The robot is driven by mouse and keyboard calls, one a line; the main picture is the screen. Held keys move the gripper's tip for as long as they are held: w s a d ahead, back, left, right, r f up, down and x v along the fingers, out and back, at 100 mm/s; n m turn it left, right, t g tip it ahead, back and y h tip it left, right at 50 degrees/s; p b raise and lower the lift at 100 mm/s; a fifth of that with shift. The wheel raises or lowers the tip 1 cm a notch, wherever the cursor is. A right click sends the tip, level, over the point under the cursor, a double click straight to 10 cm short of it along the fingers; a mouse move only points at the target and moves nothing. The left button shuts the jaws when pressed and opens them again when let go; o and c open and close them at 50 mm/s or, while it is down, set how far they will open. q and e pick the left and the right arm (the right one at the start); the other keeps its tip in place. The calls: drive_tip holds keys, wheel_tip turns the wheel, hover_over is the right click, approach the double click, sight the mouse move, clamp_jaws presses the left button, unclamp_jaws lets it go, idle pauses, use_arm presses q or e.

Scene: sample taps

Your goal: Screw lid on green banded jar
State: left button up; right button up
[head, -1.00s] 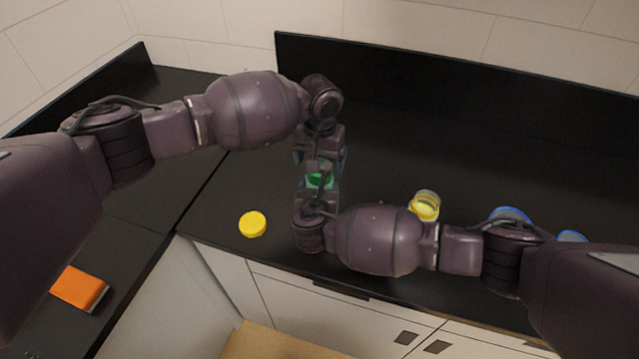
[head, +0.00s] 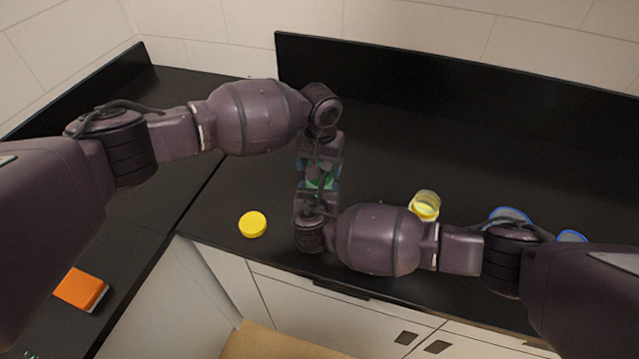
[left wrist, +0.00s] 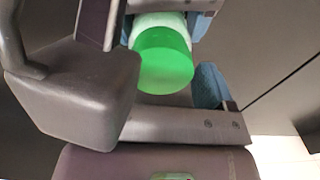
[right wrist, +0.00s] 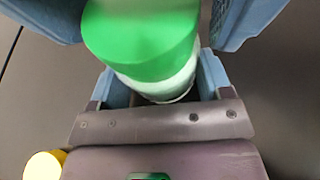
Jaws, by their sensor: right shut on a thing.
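The jar (right wrist: 160,82) is pale and upright, with a bright green lid (right wrist: 140,35) on its mouth. The lid also shows in the left wrist view (left wrist: 164,62) and as a sliver of green in the head view (head: 321,183). I cannot tell how tight the lid is. My right gripper (right wrist: 160,90) is shut on the jar's body below the lid. My left gripper (head: 319,168) is above, pointing down, its blue fingers open on either side of the lid with a gap visible at one side. The jar's band cannot be made out.
A yellow lid (head: 253,224) lies on the black counter (head: 400,140) to the left. A yellow-banded jar (head: 425,205) and blue-rimmed items (head: 510,215) stand behind my right arm. An orange block (head: 81,289) lies on the left counter. The back of the counter is clear.

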use_arm(q)
drive_tip(key=shift+o, duration=1)
drive_tip(key=shift+r, duration=0.1)
drive_tip(key=shift+r, duration=2.15)
drive_tip(key=shift+c, duration=0.2)
wheel_tip(320, 180, up, 4)
drive_tip(key=shift+f, duration=0.2)
drive_tip(key=shift+f, duration=0.1)
drive_tip(key=shift+f, duration=3.95)
